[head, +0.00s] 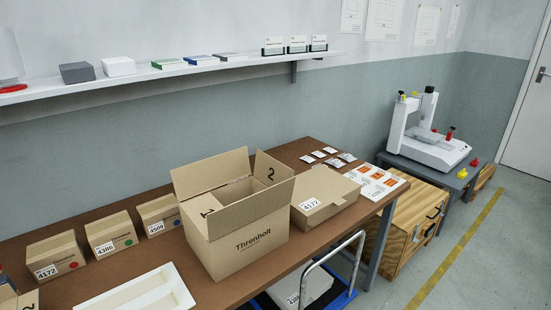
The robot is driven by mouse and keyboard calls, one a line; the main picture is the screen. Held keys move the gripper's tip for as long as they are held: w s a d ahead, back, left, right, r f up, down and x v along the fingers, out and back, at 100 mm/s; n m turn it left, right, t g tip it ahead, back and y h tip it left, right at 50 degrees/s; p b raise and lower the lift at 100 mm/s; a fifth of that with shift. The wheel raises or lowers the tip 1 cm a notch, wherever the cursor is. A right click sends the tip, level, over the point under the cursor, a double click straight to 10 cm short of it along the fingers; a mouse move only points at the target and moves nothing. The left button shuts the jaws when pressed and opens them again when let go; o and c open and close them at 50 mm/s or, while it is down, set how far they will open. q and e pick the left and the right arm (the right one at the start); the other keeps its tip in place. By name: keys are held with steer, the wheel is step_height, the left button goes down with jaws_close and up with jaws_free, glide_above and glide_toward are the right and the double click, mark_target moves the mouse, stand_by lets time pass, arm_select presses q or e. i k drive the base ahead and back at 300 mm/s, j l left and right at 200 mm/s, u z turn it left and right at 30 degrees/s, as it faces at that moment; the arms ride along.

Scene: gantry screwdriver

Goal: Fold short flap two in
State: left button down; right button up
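An open cardboard box (245,250) marked Threnholt stands on the brown table. Its short flap two (271,168), marked with a 2, stands up and outward at the right end of the opening. The short flap at the left end (194,222) carries a mark that looks like a 1; its exact tilt is hard to tell. A long back flap (210,172) stands raised. The inside is only partly visible. Neither my left nor my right gripper is in view.
A flat carton (325,203) labelled 4172 sits close right of the box. Several small boxes (110,234) stand to the left, and a white tray (135,291) lies at the front left. A wall shelf (170,72) runs behind. A metal cart handle (335,250) rises in front.

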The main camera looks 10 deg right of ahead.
mark_target(270, 171)
steer(key=u, duration=0.5)
steer(key=l+u, duration=1)
steer(key=l, duration=0.5)
